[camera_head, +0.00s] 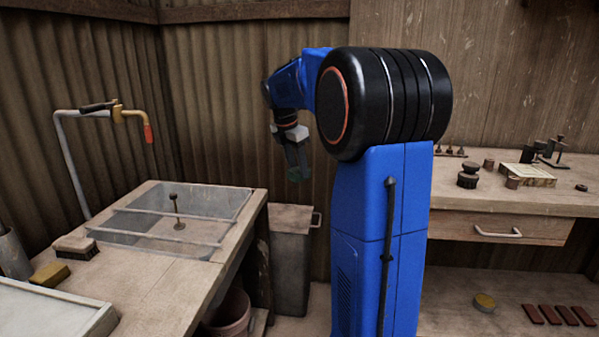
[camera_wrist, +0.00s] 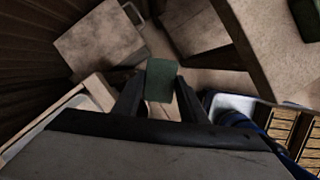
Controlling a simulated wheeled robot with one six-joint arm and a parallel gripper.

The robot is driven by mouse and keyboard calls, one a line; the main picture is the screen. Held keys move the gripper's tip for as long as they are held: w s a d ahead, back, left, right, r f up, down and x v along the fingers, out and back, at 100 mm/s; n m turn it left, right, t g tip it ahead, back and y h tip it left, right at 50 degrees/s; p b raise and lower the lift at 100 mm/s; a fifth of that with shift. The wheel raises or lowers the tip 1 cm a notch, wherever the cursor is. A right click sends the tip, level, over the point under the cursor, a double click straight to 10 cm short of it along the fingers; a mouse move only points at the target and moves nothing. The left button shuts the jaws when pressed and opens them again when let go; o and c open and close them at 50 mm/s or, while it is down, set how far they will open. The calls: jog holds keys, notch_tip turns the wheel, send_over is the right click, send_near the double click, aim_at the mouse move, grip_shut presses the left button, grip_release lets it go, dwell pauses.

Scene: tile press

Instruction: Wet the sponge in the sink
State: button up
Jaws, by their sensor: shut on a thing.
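My gripper (camera_head: 296,176) is shut on a small dark green block, which looks like the sponge (camera_wrist: 161,80). In the wrist view the sponge sits between the two dark fingertips and sticks out past them. In the head view only a bit of its green (camera_head: 295,181) shows at the fingertips. My gripper points down, to the right of the sink and above a grey bin. The grey sink (camera_head: 225,207) is set into the wooden counter at the left. A pipe tap (camera_head: 68,150) with a brass spout and red tip (camera_head: 148,133) rises behind it at the left.
A brush (camera_head: 75,247) and a yellowish block (camera_head: 49,274) lie on the counter's left. Two bars cross the sink, and a dark knobbed rod (camera_head: 175,210) stands in it. The lidded bin (camera_head: 292,250) stands right of the counter. A workbench (camera_head: 500,195) holds small tools.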

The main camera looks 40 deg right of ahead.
jog(key=w+a+f+t+y, duration=0.2)
jog(key=w+a, duration=2.1)
jog(key=a, duration=0.1)
jog(key=s+a+x, duration=0.1)
jog(key=s+x, duration=0.1)
jog(key=x, duration=0.7)
jog(key=s+a+f+x, duration=0.1)
jog(key=x, duration=0.8)
jog(key=shift+s+f, duration=0.2)
jog(key=shift+s, duration=0.1)
jog(key=w+d+r+v, duration=0.1)
jog(key=w+v, duration=0.2)
jog(key=v, duration=1.3)
jog(key=shift+d, duration=0.3)
dwell(1.1)
jog(key=shift+w, duration=0.15)
dwell(0.3)
